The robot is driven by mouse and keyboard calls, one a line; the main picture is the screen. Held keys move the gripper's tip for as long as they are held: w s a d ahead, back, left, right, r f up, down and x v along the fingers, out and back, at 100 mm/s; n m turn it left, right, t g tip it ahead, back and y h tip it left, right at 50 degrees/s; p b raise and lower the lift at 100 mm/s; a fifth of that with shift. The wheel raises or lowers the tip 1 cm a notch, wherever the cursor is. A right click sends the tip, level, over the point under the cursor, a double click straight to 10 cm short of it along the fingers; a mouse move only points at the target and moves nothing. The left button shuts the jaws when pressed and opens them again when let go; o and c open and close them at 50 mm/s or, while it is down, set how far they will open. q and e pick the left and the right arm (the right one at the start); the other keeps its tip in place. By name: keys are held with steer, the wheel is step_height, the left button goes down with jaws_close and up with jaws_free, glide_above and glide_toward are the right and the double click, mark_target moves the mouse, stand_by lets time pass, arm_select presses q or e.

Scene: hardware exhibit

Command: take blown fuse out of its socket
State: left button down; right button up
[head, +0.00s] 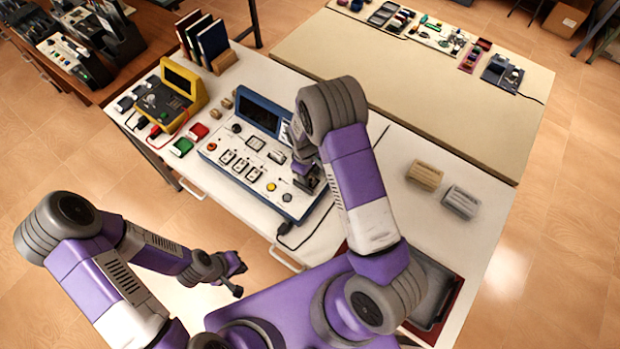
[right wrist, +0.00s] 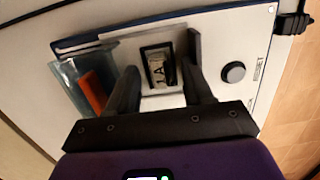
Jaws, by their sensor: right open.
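The blue-edged panel (head: 222,167) lies on the white table in the head view. My right gripper (head: 312,184) is over the panel's right side, and my arm hides part of it. In the right wrist view, my right gripper (right wrist: 162,58) is open, its fingers on either side of a black-framed socket (right wrist: 146,54). A pale piece with dark marks (right wrist: 158,70), seemingly the fuse, sits in the socket. I cannot tell whether the fingers touch it. My left gripper (head: 236,276) appears open and empty, low in front of the table.
In the right wrist view, an orange part (right wrist: 93,90) under a clear cover is left of the fingers and a round dark knob (right wrist: 233,72) is right. A yellow meter (head: 172,95) stands left of the panel. Two small blocks (head: 425,176) and a dark tray (head: 440,290) lie right.

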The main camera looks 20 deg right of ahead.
jaws_close()
steer(key=shift+w, duration=0.1)
